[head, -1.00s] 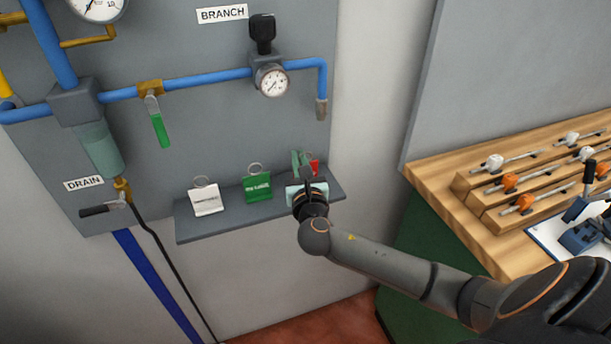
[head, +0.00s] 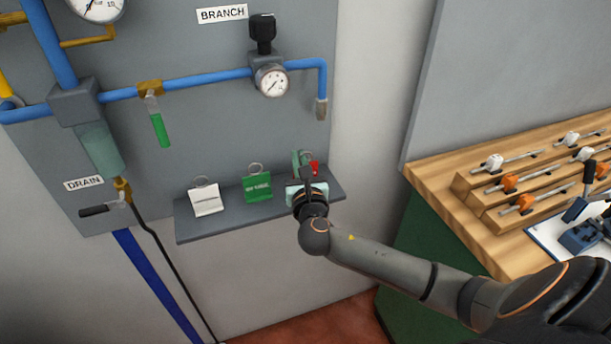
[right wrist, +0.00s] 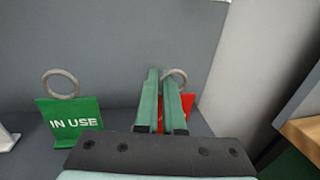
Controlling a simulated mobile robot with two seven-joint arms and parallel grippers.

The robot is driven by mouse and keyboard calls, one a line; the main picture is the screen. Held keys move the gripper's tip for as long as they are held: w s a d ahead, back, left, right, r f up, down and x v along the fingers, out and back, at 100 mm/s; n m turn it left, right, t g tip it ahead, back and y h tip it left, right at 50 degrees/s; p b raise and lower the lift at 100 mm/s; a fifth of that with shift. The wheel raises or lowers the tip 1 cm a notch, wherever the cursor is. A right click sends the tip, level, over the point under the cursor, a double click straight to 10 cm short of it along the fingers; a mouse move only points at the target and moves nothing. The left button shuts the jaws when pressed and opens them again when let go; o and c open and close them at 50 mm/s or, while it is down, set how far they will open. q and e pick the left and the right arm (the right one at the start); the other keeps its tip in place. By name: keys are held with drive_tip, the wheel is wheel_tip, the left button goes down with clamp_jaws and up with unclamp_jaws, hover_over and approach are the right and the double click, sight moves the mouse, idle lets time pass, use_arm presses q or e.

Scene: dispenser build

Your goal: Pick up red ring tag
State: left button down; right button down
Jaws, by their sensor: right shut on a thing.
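The red ring tag (head: 314,167) stands at the right end of a small grey shelf, mostly hidden behind my right gripper (head: 302,160) in the head view. My left gripper is not in view.
A green IN USE tag (head: 257,186) and a white tag (head: 206,199) stand to the left on the grey shelf (head: 236,220). Blue pipes and a gauge (head: 273,81) are above. A wooden bench (head: 450,190) with racked parts is at the right.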

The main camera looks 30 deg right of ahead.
idle(0.5)
drive_tip(key=shift+r, duration=0.55)
wheel_tip(320, 180, up, 3)
drive_tip(key=shift+f+p, duration=0.2)
drive_tip(key=shift+p, duration=0.15)
drive_tip(key=s+a+r+p, duration=0.1)
drive_tip(key=s+a+r, duration=0.8)
drive_tip(key=s, duration=0.1)
drive_tip(key=shift+s+r+p, duration=0.15)
drive_tip(key=shift+s+p, duration=0.15)
drive_tip(key=shift+p, duration=0.05)
